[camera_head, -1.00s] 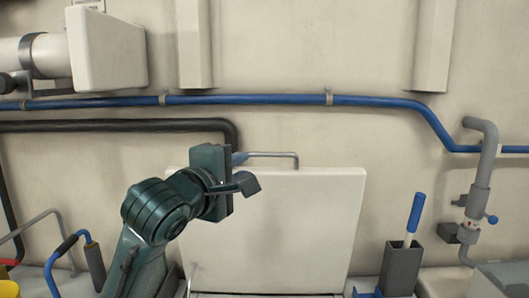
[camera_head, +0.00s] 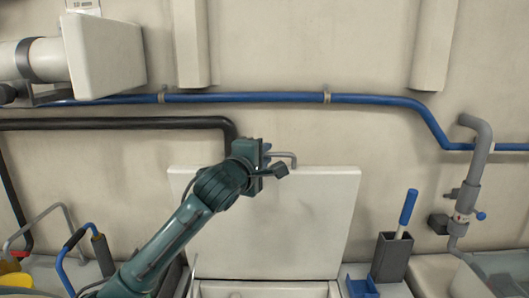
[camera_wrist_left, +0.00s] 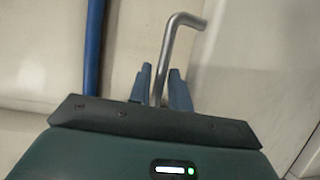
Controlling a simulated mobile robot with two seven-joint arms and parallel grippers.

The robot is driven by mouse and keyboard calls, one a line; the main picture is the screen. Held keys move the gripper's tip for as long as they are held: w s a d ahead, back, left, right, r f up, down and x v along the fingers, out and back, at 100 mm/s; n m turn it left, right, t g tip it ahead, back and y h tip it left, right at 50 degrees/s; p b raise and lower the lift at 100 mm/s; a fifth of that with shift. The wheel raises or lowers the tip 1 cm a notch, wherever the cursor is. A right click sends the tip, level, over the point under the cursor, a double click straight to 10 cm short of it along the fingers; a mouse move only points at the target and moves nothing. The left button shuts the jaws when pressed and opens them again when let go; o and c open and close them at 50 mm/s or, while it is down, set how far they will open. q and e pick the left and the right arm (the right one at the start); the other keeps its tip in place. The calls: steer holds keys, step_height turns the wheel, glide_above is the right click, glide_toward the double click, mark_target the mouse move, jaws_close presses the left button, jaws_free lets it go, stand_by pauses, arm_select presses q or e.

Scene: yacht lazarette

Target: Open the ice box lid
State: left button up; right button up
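The white ice box lid (camera_head: 285,225) stands about upright on its hinge edge in the head view, with its broad face toward me. The open ice box rim (camera_head: 265,290) shows just below it. A grey metal handle (camera_head: 289,155) shows above the lid's top edge. My left gripper (camera_head: 264,158) is at that edge and hides the handle's left part. In the left wrist view the handle (camera_wrist_left: 158,85) runs between my two close-set fingers (camera_wrist_left: 159,90), which look shut on it. My right gripper is not in view.
A blue pipe (camera_head: 290,98) and a black pipe (camera_head: 110,123) run along the wall behind. A dark holder (camera_head: 391,258) with a blue-handled tool (camera_head: 407,208) stands right of the lid. A grey valve pipe (camera_head: 472,180) is farther right.

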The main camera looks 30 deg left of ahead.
arm_select(q)
steer(key=shift+w, duration=0.25)
jaws_close()
stand_by(0.3)
